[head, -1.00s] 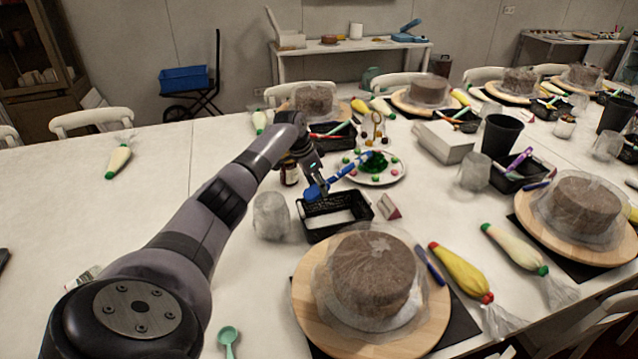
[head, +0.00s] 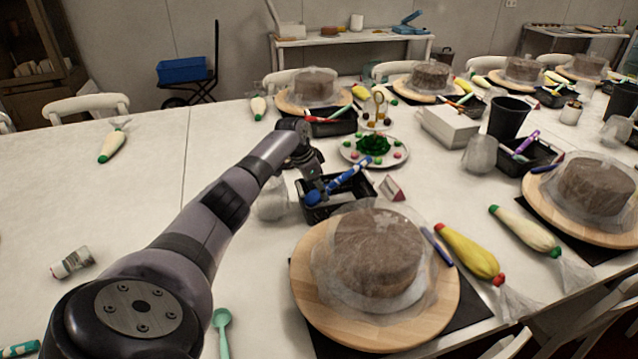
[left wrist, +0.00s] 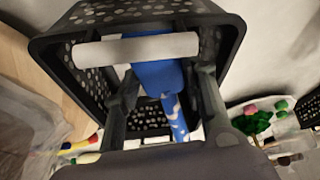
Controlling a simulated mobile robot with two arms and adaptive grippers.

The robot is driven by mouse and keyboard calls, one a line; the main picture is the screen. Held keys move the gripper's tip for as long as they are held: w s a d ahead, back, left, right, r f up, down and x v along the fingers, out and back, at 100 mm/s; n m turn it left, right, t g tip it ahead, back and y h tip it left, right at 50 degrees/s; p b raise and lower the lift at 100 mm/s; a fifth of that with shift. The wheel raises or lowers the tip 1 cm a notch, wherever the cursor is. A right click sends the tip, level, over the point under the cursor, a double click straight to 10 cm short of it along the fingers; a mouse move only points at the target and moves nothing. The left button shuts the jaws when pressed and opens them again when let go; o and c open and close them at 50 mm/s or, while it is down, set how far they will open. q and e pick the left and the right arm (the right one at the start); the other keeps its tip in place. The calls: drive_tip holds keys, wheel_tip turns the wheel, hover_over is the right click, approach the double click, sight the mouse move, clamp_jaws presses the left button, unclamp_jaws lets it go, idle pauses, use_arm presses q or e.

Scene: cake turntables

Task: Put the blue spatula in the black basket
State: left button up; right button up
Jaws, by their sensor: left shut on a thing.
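The blue spatula (head: 347,180) is in my left gripper (head: 318,176), which is shut on it. In the head view the spatula lies slanted across the black basket (head: 328,213), with its wide end low at the left and its patterned handle up to the right. In the left wrist view the spatula (left wrist: 155,78) shows between the fingers, in front of the basket's opening (left wrist: 225,45). A white piece (left wrist: 135,48) also shows there, across the basket. I cannot tell whether the spatula touches the basket. My right gripper is not in view.
A wrapped cake on a wooden turntable (head: 310,325) stands in front of the basket. A clear cup (head: 271,203) is at its left, a small card (head: 391,188) at its right. A plate with green and pink bits (head: 398,152) lies behind. The table's left side is mostly free.

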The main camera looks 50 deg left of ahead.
use_arm(q)
drive_tip(key=shift+f, duration=0.3)
drive_tip(key=o, duration=1.2)
drive_tip(key=v, duration=1.2)
drive_tip(key=shift+s, duration=0.1)
drive_tip(key=shift+r, duration=0.15)
